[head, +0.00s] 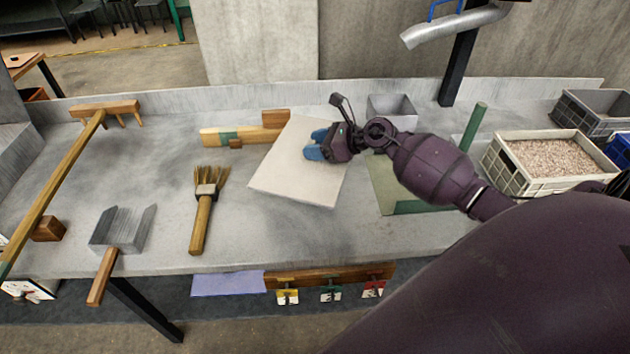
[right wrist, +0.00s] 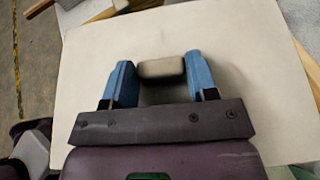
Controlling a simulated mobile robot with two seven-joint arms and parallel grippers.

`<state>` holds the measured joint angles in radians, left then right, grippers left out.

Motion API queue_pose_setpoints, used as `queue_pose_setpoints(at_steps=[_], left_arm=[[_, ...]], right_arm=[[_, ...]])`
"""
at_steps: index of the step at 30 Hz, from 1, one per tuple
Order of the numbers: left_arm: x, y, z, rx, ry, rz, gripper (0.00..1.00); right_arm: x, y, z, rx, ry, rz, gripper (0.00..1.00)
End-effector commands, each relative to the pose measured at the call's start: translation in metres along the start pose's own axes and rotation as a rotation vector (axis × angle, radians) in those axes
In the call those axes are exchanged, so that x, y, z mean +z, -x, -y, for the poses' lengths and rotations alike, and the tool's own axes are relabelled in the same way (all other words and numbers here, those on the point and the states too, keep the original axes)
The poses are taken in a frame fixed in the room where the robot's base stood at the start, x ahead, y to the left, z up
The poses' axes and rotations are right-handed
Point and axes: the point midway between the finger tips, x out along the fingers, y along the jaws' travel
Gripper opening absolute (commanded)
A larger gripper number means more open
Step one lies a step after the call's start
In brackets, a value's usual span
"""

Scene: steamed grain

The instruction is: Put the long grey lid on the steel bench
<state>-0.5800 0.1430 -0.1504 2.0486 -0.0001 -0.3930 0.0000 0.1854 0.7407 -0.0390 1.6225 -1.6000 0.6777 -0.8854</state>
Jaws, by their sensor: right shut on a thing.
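The long grey lid (head: 285,178) is a flat, pale rectangular panel over the middle of the grey steel bench (head: 120,185). It fills most of the right wrist view (right wrist: 235,40), with a small block handle (right wrist: 161,67) on its face. My right gripper (head: 316,148) has its blue fingers on either side of that handle and is shut on it. The gripper also shows in the right wrist view (right wrist: 160,80). The lid lies at an angle to the bench edges; I cannot tell whether its underside touches the bench. My left gripper is not in view.
A brush (head: 205,205), a metal scoop (head: 122,228) and a long wooden rake (head: 50,190) lie to the left. Wooden pieces (head: 235,135) sit behind the lid. A grain crate (head: 550,160) stands at the right, a grey box (head: 392,108) at the back.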

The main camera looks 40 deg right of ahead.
Motion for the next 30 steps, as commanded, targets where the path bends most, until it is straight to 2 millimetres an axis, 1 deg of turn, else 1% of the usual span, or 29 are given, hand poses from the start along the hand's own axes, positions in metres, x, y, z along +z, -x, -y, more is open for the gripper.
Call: queue_pose_setpoints(at_steps=[1,3,6,9,12,17,24,27,30], left_arm=[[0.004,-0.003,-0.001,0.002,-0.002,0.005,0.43],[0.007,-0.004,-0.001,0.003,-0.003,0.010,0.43],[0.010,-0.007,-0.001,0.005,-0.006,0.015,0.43],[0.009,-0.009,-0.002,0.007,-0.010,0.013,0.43],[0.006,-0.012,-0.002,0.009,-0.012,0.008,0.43],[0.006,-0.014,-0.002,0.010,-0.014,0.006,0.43],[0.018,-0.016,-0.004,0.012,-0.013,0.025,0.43],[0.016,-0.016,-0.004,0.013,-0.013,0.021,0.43],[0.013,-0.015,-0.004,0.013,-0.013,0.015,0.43]], right_arm=[[-0.014,-0.006,-0.001,0.001,-0.007,-0.001,0.17],[-0.028,-0.012,-0.001,0.001,-0.008,0.000,0.17],[-0.047,-0.020,-0.001,0.001,-0.007,-0.001,0.17],[-0.061,-0.026,0.000,0.001,-0.004,-0.001,0.17],[-0.070,-0.030,-0.001,0.002,-0.002,0.001,0.17],[-0.077,-0.033,0.000,0.001,-0.001,0.002,0.17],[-0.108,-0.045,-0.001,0.001,-0.003,0.000,0.17],[-0.113,-0.047,0.000,0.001,0.000,0.001,0.17],[-0.113,-0.047,0.000,0.000,0.002,0.002,0.17]])
